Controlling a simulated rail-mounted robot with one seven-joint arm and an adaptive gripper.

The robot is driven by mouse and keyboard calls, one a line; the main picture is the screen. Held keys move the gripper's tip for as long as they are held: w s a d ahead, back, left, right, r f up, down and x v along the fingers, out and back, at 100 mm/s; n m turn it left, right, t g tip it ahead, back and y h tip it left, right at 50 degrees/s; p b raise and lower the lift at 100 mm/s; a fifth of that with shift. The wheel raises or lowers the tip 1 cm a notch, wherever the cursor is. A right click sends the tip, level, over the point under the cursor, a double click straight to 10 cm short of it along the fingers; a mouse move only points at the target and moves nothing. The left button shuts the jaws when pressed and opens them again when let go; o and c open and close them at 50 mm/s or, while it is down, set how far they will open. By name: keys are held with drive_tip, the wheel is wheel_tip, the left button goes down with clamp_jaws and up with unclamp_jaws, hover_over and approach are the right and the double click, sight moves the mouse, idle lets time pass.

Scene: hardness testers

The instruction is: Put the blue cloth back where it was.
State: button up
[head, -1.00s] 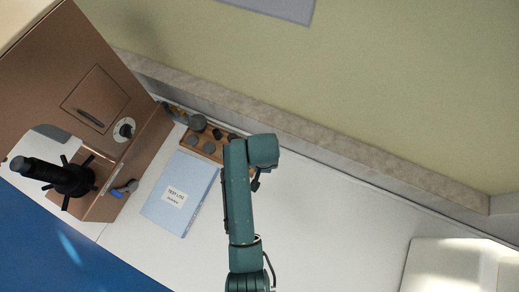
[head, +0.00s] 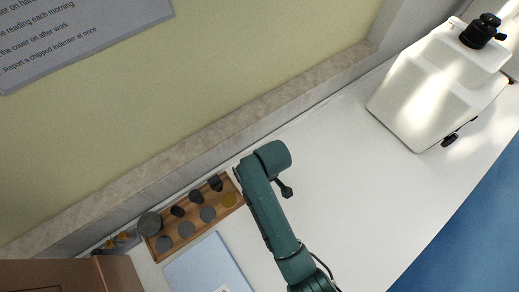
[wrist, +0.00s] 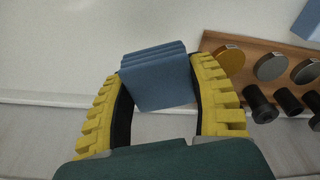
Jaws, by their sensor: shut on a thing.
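The blue cloth (wrist: 158,78) is a folded stack, seen in the wrist view between the two yellow toothed fingers of my gripper (wrist: 165,100). The gripper is shut on it. White bench surface shows behind the cloth, and I cannot tell how high it is held. In the head view my arm hides the gripper and the cloth.
A wooden tray (head: 176,215) of round grey blocks and dark cylinders stands along the wall ledge; it also shows in the wrist view (wrist: 218,42). A light blue folder (head: 205,268) lies in front. A white machine (head: 431,84) stands at right. The bench (head: 345,165) between is clear.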

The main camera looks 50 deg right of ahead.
wheel_tip(320, 180, down, 9)
drive_tip(key=shift+a+f+b, duration=0.1)
drive_tip(key=shift+a+b, duration=0.05)
drive_tip(key=shift+b, duration=0.8)
drive_tip(key=shift+f, duration=0.1)
drive_tip(key=o, duration=1.1)
